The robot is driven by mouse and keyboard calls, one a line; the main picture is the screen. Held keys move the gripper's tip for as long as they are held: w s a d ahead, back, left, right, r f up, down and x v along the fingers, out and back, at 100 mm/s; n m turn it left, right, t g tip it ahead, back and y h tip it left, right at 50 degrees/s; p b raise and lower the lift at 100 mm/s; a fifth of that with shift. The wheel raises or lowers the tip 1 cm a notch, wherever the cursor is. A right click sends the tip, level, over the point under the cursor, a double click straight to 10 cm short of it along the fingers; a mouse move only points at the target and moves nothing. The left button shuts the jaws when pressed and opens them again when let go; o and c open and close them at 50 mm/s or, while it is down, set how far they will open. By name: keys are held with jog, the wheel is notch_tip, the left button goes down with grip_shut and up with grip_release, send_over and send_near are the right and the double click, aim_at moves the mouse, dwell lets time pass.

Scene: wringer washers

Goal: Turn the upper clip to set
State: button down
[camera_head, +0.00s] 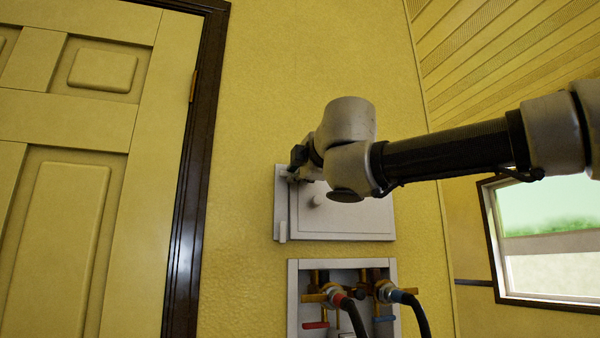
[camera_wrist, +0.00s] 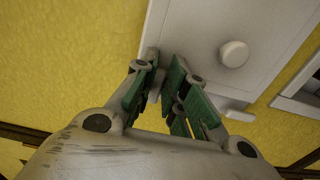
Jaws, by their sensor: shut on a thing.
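A pale grey cabinet door (camera_head: 355,215) with a round knob (camera_head: 317,200) is mounted on the yellow wall. It also shows in the wrist view, with its knob (camera_wrist: 233,54). My gripper (camera_head: 294,174) is at the door's upper left corner, where the upper clip is mostly hidden behind it. In the wrist view my gripper (camera_wrist: 165,62) has its green-padded fingers close around a small pale piece that looks like the upper clip; its exact angle cannot be told. The lower clip (camera_head: 283,231) stands upright at the door's lower left edge.
Below the door is a recessed valve box (camera_head: 292,300) with brass taps and two dark hoses (camera_head: 412,312). A dark door frame (camera_head: 195,180) stands to the left, and a window (camera_head: 545,240) is at the right. The wall between frame and cabinet is clear.

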jog(key=shift+f, duration=0.1)
jog(key=c, duration=1.5)
grip_release()
jog(key=shift+o, duration=0.2)
jog(key=v, duration=1.2)
